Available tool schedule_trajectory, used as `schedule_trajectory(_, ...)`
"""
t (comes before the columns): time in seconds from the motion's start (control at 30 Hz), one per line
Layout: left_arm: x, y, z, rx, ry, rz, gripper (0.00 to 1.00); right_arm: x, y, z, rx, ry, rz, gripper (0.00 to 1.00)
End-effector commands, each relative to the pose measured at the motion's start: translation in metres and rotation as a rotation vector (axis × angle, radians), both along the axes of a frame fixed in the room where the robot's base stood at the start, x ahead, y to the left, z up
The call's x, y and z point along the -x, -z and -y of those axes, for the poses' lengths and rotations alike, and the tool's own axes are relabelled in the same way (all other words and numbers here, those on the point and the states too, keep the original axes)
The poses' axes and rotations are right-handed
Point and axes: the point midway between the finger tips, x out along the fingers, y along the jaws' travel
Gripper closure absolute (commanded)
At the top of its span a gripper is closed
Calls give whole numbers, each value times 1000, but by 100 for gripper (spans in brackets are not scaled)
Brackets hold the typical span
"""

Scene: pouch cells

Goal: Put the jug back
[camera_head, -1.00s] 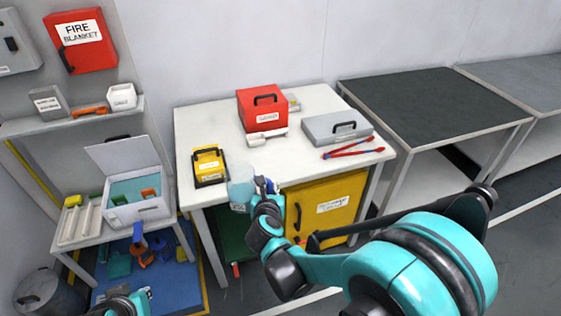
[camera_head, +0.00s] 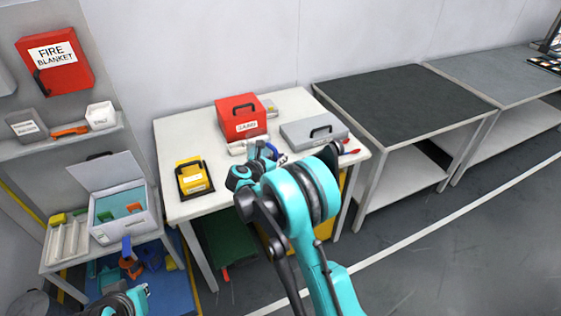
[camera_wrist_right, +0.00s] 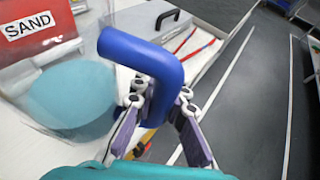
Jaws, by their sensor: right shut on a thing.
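The jug (camera_wrist_right: 70,95) is clear with a pale blue round area and a thick blue handle (camera_wrist_right: 150,60). In the right wrist view my right gripper (camera_wrist_right: 160,112) is shut on that handle. In the head view the right gripper (camera_head: 262,153) is over the white table (camera_head: 225,192), in front of the red sand box (camera_head: 241,117). My arm hides most of the jug there, and I cannot tell whether its base touches the table. Part of my left arm shows at the bottom left; its fingers are not clear.
A yellow case (camera_head: 194,177) stands at the table's left, and a grey case (camera_head: 314,131) at its right with red and blue tongs beside it. A white open-lidded box (camera_head: 124,215) stands on the low left bench. The dark-topped table (camera_head: 400,100) is bare.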

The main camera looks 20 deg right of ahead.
Motion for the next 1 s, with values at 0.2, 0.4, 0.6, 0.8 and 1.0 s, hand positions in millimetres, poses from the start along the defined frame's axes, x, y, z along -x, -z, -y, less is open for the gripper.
schedule_trajectory(0.2,0,17,0,0,0,0,100,-38,28,-23,2,-2,1,100)
schedule_trajectory(0.4,0,23,0,0,0,0,100,-59,41,-34,1,-2,2,100)
schedule_trajectory(0.6,0,26,0,0,0,0,100,-62,47,-37,1,-2,2,100)
schedule_trajectory(0.8,0,40,0,0,0,0,100,-62,74,-37,1,-2,2,100)
schedule_trajectory(1.0,0,42,0,0,0,0,100,-62,82,-36,1,-2,2,100)
